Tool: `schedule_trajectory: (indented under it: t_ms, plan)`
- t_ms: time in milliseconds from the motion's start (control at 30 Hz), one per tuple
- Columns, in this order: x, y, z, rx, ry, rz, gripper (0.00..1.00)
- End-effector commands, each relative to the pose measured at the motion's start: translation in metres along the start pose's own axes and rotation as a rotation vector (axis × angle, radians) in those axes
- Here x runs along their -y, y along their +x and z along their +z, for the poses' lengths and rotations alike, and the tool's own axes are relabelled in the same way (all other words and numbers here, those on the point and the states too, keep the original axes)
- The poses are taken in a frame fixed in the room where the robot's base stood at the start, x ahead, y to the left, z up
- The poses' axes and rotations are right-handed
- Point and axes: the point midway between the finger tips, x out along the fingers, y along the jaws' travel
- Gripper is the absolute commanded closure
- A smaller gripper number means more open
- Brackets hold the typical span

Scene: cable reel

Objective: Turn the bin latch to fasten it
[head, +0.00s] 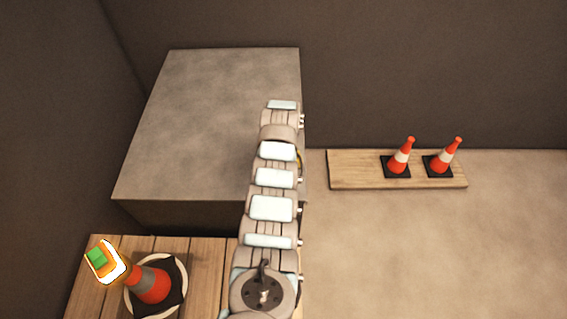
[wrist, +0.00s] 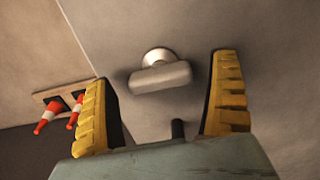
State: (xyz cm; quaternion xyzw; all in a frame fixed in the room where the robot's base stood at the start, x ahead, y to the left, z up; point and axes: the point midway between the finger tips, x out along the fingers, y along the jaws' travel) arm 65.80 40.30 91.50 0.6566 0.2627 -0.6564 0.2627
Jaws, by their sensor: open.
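A grey bin latch (wrist: 160,78), a rounded bar on a round pale knob, sits on the flat grey face of the bin in the wrist view. My gripper (wrist: 163,69) is open, its two yellow ridged fingers apart on the left and right of the latch. The latch shows between the fingers and beyond them; I see no contact. In the head view the large grey bin (head: 205,115) stands behind the wooden boards. My arm hides the latch and nearly all of the gripper there.
Two orange-white cones (head: 398,159) stand on a plank (head: 350,170) at the right. On the wooden boards (head: 205,270) at front left are another cone (head: 152,285) and a bright orange-white item with a green top (head: 106,262). The floor at right is clear.

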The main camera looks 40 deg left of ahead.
Motion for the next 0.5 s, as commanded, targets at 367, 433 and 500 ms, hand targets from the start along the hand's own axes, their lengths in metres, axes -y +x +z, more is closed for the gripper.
schedule_trajectory:
  t_ms: [367, 433, 500]
  plan:
    - [0.001, -0.029, -0.001, -0.003, -0.001, -0.001, 0.09]
    - [0.001, -0.042, -0.002, -0.006, -0.001, -0.001, 0.09]
    - [0.000, -0.054, -0.001, -0.003, 0.000, -0.001, 0.09]
